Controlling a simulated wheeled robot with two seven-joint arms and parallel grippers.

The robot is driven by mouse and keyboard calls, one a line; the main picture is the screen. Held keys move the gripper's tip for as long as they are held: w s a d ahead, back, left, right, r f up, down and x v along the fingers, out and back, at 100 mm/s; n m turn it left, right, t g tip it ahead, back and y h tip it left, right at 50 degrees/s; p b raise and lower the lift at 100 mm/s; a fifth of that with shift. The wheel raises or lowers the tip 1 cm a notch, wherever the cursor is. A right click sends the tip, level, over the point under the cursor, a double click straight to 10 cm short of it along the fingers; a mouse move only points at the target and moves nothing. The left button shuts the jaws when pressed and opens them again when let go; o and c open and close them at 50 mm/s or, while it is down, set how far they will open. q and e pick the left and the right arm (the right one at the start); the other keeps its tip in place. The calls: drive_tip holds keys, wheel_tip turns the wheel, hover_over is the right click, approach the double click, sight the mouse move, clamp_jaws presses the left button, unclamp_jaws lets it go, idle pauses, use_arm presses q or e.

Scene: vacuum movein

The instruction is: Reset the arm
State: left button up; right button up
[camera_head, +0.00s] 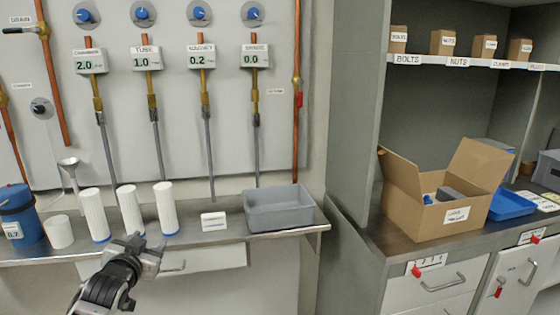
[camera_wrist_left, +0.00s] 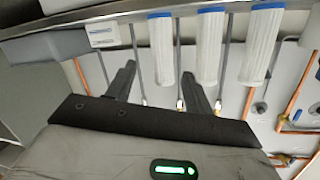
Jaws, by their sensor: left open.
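My left arm comes in at the lower left of the head view. Its gripper (camera_head: 146,246) is in front of the steel shelf edge, near the white ribbed cylinders, and holds nothing. In the left wrist view the gripper (camera_wrist_left: 158,88) shows its two dark fingers spread apart with nothing between them. The wrist view is turned upside down, with the shelf along the top. My right gripper is not in either view.
Several white cylinders, including one (camera_head: 166,208), stand on the steel shelf (camera_head: 190,238) beside a blue canister (camera_head: 20,214). A grey bin (camera_head: 278,208) is at its right end. An open cardboard box (camera_head: 424,205) stands on the right counter. Valves and pipes line the wall.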

use_arm(q)
drive_tip(key=s+d+f+g+h, duration=0.25)
drive_tip(key=s+d+f, duration=0.65)
drive_tip(key=s+f, duration=0.5)
drive_tip(key=s+d+f+g+h, duration=0.1)
drive_tip(key=s+d, duration=0.3)
drive_tip(key=s, duration=0.6)
drive_tip(key=s+d+f+g, duration=0.2)
drive_tip(key=s+d+f, duration=0.2)
drive_tip(key=s, duration=0.6)
drive_tip(key=shift+s+h, duration=0.35)
drive_tip(key=shift+s, duration=0.05)
drive_tip(key=shift+f, duration=0.1)
